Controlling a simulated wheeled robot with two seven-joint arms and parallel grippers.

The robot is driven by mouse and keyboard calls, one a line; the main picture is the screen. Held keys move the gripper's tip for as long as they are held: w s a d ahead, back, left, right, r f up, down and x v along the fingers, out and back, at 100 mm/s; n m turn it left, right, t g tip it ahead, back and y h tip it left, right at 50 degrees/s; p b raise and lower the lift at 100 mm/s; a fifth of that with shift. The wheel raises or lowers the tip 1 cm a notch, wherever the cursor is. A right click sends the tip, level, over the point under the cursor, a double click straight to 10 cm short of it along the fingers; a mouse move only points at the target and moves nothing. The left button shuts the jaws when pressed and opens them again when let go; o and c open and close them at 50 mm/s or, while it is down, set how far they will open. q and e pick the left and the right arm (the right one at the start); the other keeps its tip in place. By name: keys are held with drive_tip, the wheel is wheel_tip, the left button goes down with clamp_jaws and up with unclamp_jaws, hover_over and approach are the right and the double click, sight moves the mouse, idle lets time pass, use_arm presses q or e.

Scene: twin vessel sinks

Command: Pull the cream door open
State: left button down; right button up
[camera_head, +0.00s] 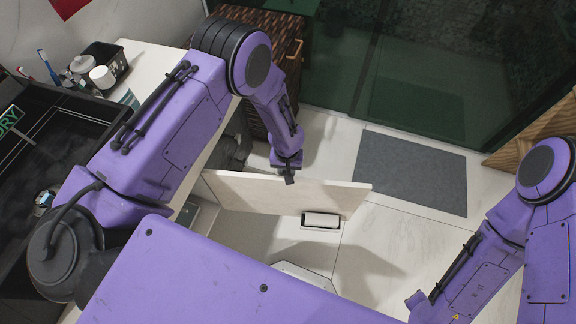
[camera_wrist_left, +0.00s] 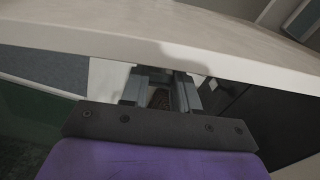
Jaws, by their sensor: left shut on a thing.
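The cream door (camera_head: 270,189) stands swung out from the counter's cabinet, seen from above as a long pale panel over the floor. Its pale edge (camera_wrist_left: 100,42) runs across the left wrist view. My left gripper (camera_head: 288,178) is at the door's far side, near its top edge, shut on a part of the door. In the left wrist view my left gripper's fingers (camera_wrist_left: 160,92) reach to just under the door edge; the handle itself is hidden. My right arm shows at the right edge, but its gripper is out of view.
A grey mat (camera_head: 411,172) lies on the pale tile floor right of the door. A white roll-like item (camera_head: 321,220) shows just below the door's edge. A brown woven drawer unit (camera_head: 290,62) stands behind my left arm. A black caddy (camera_head: 107,62) sits on the counter.

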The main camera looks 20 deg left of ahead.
use_arm(q)
drive_tip(key=c, duration=0.8)
unclamp_jaws()
drive_tip(key=shift+c, duration=0.2)
drive_tip(key=shift+r, duration=0.15)
wheel_tip(320, 180, up, 10)
drive_tip(key=shift+r, duration=0.2)
drive_tip(key=shift+s+f, duration=0.1)
